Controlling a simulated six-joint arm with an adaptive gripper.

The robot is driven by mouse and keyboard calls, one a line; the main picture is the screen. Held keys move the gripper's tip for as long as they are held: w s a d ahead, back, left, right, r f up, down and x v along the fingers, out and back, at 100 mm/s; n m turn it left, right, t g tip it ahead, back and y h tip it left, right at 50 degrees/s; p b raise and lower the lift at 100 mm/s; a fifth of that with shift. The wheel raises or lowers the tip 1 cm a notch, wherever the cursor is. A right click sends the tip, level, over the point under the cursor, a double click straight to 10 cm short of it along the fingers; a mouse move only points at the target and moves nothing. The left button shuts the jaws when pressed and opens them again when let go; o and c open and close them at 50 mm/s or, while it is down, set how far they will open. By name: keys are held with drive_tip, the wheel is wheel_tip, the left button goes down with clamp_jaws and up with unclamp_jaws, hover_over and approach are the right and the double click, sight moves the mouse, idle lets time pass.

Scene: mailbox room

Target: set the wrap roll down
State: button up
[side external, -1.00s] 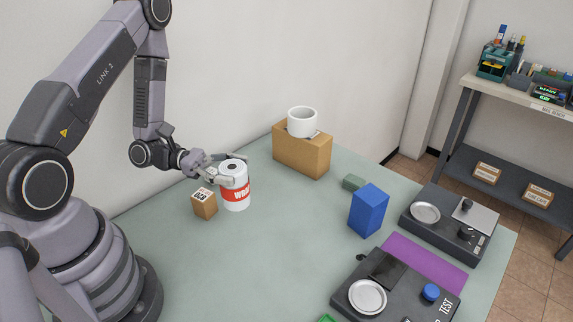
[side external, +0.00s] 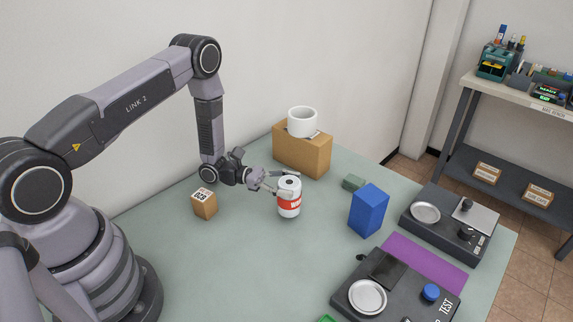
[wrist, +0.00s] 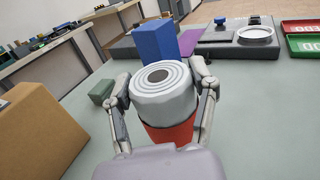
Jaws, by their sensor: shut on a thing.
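The wrap roll (side external: 289,208) is a white cylinder with a red band and a dark core in its top. It is upright over the green table (side external: 240,265). My gripper (side external: 281,187) is shut around its upper part from the left. In the wrist view the roll (wrist: 166,100) sits between both fingers (wrist: 163,98), its grey ringed top facing the camera. Whether its base touches the table or hangs slightly above it, I cannot tell.
A small cardboard box (side external: 204,205) stands to the left. A large cardboard box (side external: 303,153) with a white cup (side external: 302,121) on it stands behind. A blue block (side external: 368,210), green block (side external: 353,182), purple mat (side external: 425,262) and two dark devices lie right. Table in front is clear.

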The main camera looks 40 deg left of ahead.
drive_tip(key=shift+f, duration=0.8)
drive_tip(key=shift+f, duration=0.15)
drive_tip(key=o, duration=0.9)
drive_tip(key=shift+o, duration=0.2)
